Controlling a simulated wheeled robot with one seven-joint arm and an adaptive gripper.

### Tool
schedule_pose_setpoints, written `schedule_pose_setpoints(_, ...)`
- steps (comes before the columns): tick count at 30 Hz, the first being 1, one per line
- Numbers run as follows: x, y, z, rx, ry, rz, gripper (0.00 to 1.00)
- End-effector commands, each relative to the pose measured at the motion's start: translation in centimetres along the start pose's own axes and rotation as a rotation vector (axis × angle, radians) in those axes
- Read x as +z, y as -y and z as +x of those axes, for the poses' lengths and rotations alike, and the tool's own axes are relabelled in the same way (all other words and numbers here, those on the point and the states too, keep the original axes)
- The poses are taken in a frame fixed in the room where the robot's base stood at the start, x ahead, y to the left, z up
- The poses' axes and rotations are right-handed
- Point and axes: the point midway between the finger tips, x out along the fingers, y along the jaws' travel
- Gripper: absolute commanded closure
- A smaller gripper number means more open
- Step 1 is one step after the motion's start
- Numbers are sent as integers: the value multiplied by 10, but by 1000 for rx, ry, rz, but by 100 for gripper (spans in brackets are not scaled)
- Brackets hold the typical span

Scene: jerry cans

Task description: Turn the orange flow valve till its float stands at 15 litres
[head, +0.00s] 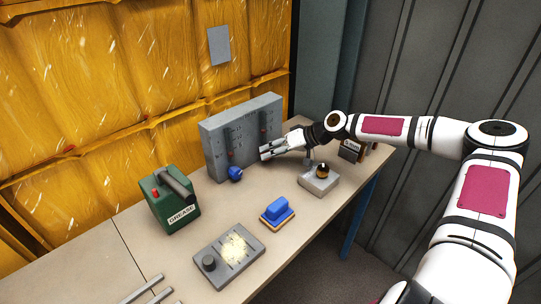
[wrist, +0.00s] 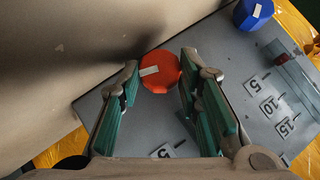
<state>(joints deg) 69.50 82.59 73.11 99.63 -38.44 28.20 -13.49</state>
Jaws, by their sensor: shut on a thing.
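The orange flow valve (wrist: 160,72) is a round knob with a white mark, on the grey gauge panel (head: 214,150). In the wrist view my gripper (wrist: 160,70) has a finger on each side of it and is shut on it. In the head view my gripper (head: 264,151) is at the panel's right part and hides the orange valve. A blue valve (head: 235,174) sits lower left on the panel; it also shows in the wrist view (wrist: 253,13). Labels 5, 10 and 15 line the blue valve's scale (wrist: 270,106). I cannot read the orange valve's float level.
A green grease can (head: 178,203) stands left of the panel. Dark boxes (head: 350,151) stand to the right.

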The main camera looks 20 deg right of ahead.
Motion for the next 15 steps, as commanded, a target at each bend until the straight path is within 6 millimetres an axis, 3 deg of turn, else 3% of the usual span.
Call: schedule_pose_setpoints(15, 1, -6, 1, -178, 1, 182, 96)
